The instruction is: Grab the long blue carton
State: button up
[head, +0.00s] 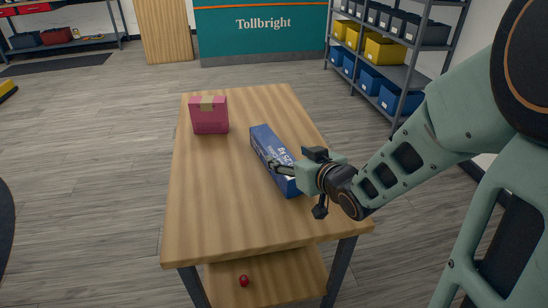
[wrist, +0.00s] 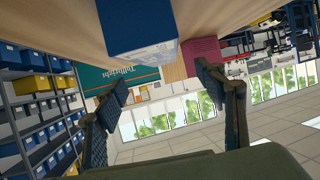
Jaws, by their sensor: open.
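The long blue carton (head: 262,141) lies on the wooden table, its length running from back left to front right. My gripper (head: 277,167) is at the carton's near half in the head view, hiding part of its top and right side. In the wrist view the blue carton (wrist: 138,28) fills the top middle, and the open fingers of my gripper (wrist: 162,85) show below it, one to each side. Nothing is held between the fingers. I cannot tell whether they touch the carton.
A crimson box (head: 209,119) with a tan tape strip stands at the table's back left. The wooden table (head: 215,200) is bare at its front and left. A small red object (head: 244,281) lies on the lower shelf. A rack (head: 410,75) with bins stands behind right.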

aim_at(277, 150)
jog(key=b+x, duration=0.3)
jog(key=x, duration=0.7)
jog(key=shift+d+f, duration=0.1)
jog(key=c, duration=1.5)
